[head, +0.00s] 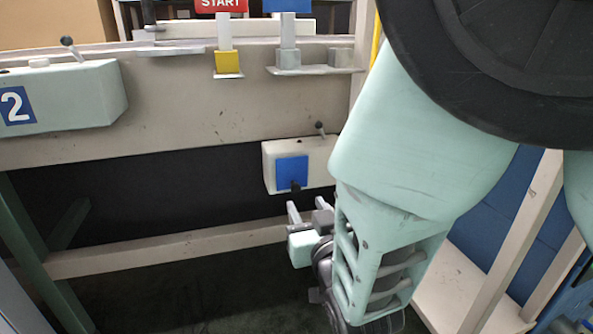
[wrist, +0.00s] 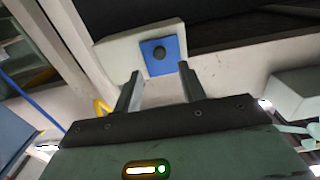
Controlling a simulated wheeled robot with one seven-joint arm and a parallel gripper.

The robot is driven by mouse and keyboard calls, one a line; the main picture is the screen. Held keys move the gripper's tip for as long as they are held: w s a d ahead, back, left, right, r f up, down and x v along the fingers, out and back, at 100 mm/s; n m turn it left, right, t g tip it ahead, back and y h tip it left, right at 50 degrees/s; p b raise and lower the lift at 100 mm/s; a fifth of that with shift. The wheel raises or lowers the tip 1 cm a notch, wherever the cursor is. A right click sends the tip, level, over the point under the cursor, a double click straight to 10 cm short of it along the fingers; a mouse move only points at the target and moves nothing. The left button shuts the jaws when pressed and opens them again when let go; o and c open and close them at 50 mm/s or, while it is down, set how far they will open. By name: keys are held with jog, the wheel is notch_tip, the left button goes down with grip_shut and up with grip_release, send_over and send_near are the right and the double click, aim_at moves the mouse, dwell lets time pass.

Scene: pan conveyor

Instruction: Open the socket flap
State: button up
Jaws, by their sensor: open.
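The socket flap (head: 291,171) is a blue square with a dark knob at its lower edge, on the front of a pale box (head: 325,165). It lies flat against the box front and looks closed. My gripper (head: 307,210) is open and empty, just below the flap in the head view. In the wrist view the flap (wrist: 172,45) lies beyond and between the fingertips of my gripper (wrist: 160,72), its round dark knob facing me. The fingers look apart from the flap; the exact gap is hard to tell.
A small lever (head: 320,128) stands on top of the box. A pale horizontal rail (head: 160,254) runs below it. A box marked 2 (head: 70,95) is at the left. A red START sign (head: 220,5) and a yellow block (head: 228,62) are above. A yellow tube (wrist: 102,108) shows in the wrist view.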

aim_at(296, 188)
jog(key=b+x, duration=0.2)
jog(key=x, duration=0.5)
grip_shut()
